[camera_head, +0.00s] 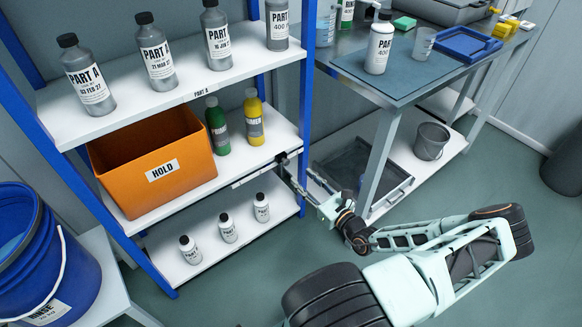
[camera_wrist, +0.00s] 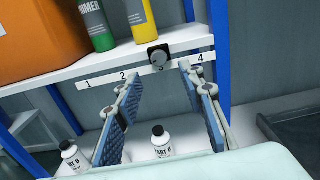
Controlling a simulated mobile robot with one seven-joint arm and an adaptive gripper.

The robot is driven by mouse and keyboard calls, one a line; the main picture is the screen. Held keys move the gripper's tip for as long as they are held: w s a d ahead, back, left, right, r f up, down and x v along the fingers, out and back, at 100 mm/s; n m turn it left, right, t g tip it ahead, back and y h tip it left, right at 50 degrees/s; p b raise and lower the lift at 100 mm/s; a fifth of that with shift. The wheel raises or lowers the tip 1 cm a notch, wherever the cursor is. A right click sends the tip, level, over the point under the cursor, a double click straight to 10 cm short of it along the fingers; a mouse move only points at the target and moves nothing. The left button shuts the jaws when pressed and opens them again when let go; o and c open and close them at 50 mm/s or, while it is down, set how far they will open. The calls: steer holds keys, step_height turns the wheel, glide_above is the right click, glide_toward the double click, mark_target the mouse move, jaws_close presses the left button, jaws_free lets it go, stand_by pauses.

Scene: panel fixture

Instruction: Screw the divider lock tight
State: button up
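The divider lock, a dark block with a round grey knob (camera_wrist: 158,57), sits on the front edge of the middle shelf, by the number 3 on the numbered strip (camera_wrist: 107,80). In the head view the lock (camera_head: 281,158) is a small dark spot, partly hidden by my fingers. My gripper (camera_wrist: 160,75) is open, with one blue-padded finger on each side of the lock's line. Its tips appear just short of the knob, with nothing between them. In the head view my gripper (camera_head: 293,177) reaches the shelf edge from the right.
A green bottle (camera_head: 217,127) and a yellow bottle (camera_head: 253,118) stand on the shelf behind the lock. An orange HOLD bin (camera_head: 110,172) is left of them. Small white bottles (camera_head: 228,229) stand on the shelf below. A blue rack post (camera_wrist: 219,60) is close right of my gripper.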

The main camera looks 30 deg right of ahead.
mark_target(287, 164)
steer(key=w, duration=0.2)
steer(key=w+b, duration=0.1)
steer(key=w, duration=0.2)
steer(key=w+b, duration=0.1)
steer(key=w, duration=0.2)
steer(key=shift+w+a, duration=0.15)
steer(key=shift+a, duration=0.2)
jaws_close()
